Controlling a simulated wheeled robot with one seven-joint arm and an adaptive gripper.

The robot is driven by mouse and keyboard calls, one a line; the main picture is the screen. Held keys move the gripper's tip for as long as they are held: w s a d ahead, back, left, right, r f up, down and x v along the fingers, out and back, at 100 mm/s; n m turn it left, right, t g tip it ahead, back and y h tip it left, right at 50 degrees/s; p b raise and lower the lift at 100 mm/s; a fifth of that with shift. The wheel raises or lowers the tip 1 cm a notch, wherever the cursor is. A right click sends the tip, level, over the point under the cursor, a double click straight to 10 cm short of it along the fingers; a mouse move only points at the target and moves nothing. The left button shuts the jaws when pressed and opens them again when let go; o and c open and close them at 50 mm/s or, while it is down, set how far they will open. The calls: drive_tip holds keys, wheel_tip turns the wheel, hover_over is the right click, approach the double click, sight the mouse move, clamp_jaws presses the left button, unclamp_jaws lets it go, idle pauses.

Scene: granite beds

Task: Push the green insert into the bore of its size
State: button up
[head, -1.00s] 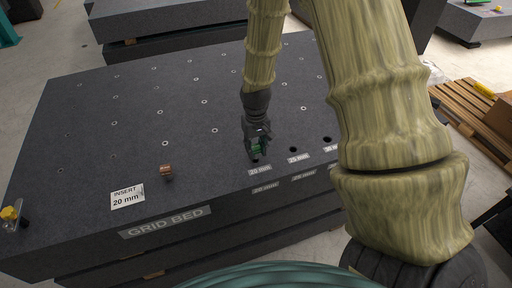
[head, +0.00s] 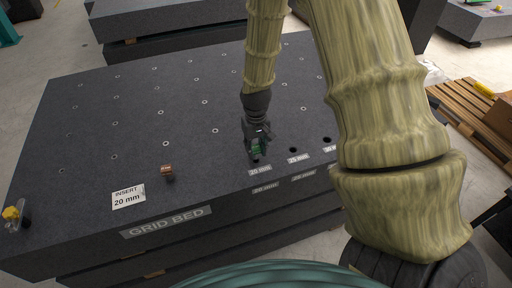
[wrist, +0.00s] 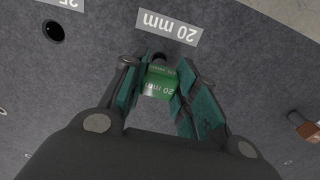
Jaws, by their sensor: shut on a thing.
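My gripper (head: 257,146) is shut on the green insert (wrist: 159,83), which shows between the teal finger pads in the wrist view. Part of the green insert also shows in the head view (head: 257,148). It is held close to the 20 mm bore (wrist: 159,57), a dark hole partly hidden behind the insert and beside the "20 mm" label (wrist: 169,27). I cannot tell whether the insert's tip touches the bore's rim. The 25 mm bore (head: 293,150) and the bore to its right (head: 327,139) are empty.
The dark granite bed (head: 100,130) has several small threaded holes. A copper-coloured piece (head: 167,171) stands on it at left, near an "INSERT 20 mm" card (head: 128,196). A yellow-knobbed fitting (head: 12,214) is at the left corner. A wooden pallet (head: 465,110) lies at right.

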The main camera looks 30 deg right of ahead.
sight(256, 158)
drive_tip(key=shift+f+b, duration=1.05)
drive_tip(key=shift+f, duration=1.1)
idle(0.8)
drive_tip(key=shift+r, duration=0.15)
drive_tip(key=shift+r+p, duration=0.5)
drive_tip(key=shift+p, duration=0.1)
drive_tip(key=shift+p, duration=0.35)
idle(1.0)
drive_tip(key=shift+f+b, duration=0.35)
drive_tip(key=shift+f, duration=0.3)
idle(0.4)
drive_tip(key=shift+r, duration=0.2)
drive_tip(key=shift+r+p, duration=0.45)
drive_tip(key=shift+p, duration=0.15)
drive_tip(key=shift+p, duration=0.3)
idle(0.8)
